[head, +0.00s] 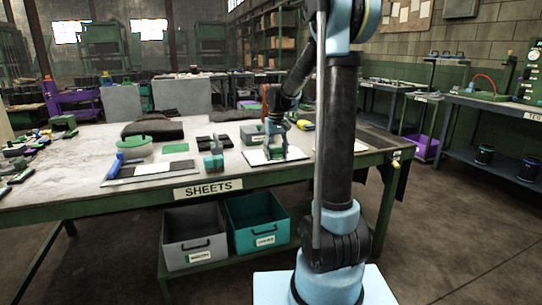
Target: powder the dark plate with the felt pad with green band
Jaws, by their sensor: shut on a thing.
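My gripper (279,151) is low over a pale board (253,159) near the front edge of the table. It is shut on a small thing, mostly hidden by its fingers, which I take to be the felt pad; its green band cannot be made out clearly. A dark plate-like patch lies under and around the fingers on the pale board, and I cannot tell whether the held thing touches it. Flat black pieces (214,142) and a dark green sheet (176,148) lie to the left of my gripper.
A green bowl (136,147), a blue-handled tool (116,165) and a dark folded cloth (153,129) are further left. Grey (194,214) and teal (257,196) bins sit below the table.

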